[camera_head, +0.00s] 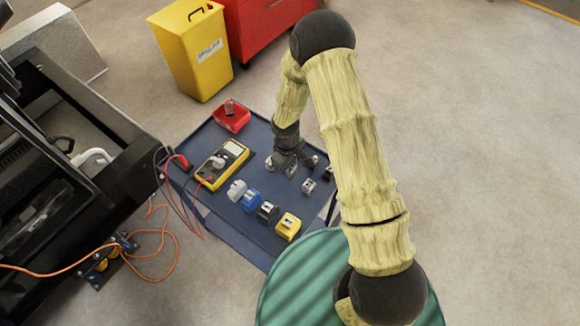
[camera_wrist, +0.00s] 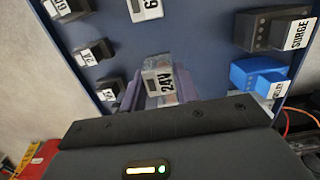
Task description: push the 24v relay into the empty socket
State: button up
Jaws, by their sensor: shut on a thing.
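The 24V relay (camera_wrist: 158,78) is a small clear-bodied block with a white label, seen in the middle of the wrist view. My gripper (camera_wrist: 150,92) is shut on it, with a finger on each side of its body. In the head view my gripper (camera_head: 283,163) reaches down to the blue table top (camera_head: 240,216), and the held relay is mostly hidden there. I cannot tell whether the relay still touches the table. I cannot make out the empty socket in either view.
Other labelled relays stand around, including one beside my gripper (camera_head: 309,185). A multimeter (camera_head: 222,163), a blue block (camera_head: 250,200), a black surge block (camera_wrist: 275,28), a yellow block (camera_head: 288,226) and a red bin (camera_head: 231,117) share the table. A black genset frame (camera_head: 125,165) and cables stand left.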

aim_at(295, 166)
jog(key=shift+r+p, duration=1.8)
jog(key=shift+r, duration=0.7)
jog(key=shift+r, duration=0.1)
jog(key=shift+r, duration=0.35)
notch_tip(295, 166, up, 5)
jog(key=d+m+p, duration=0.1)
jog(key=d+p, duration=0.1)
jog(key=d+f+m+b, duration=0.1)
jog(key=d+f+m, duration=0.1)
jog(key=d+m, duration=0.1)
jog(key=w+d+f+m+b, duration=0.1)
jog(key=d+f+m, duration=0.2)
jog(key=d, duration=0.1)
jog(key=w+d+f+m+b, duration=0.1)
jog(key=d+f+m, duration=0.1)
jog(key=d+m, duration=0.1)
jog(key=shift+w+d+f+y, duration=0.1)
jog(key=shift+d+f+y, duration=0.15)
jog(key=shift+d+y, duration=0.1)
jog(key=shift+d+f+m, duration=0.15)
jog(key=shift+d+m, duration=0.15)
jog(key=shift+d, duration=0.05)
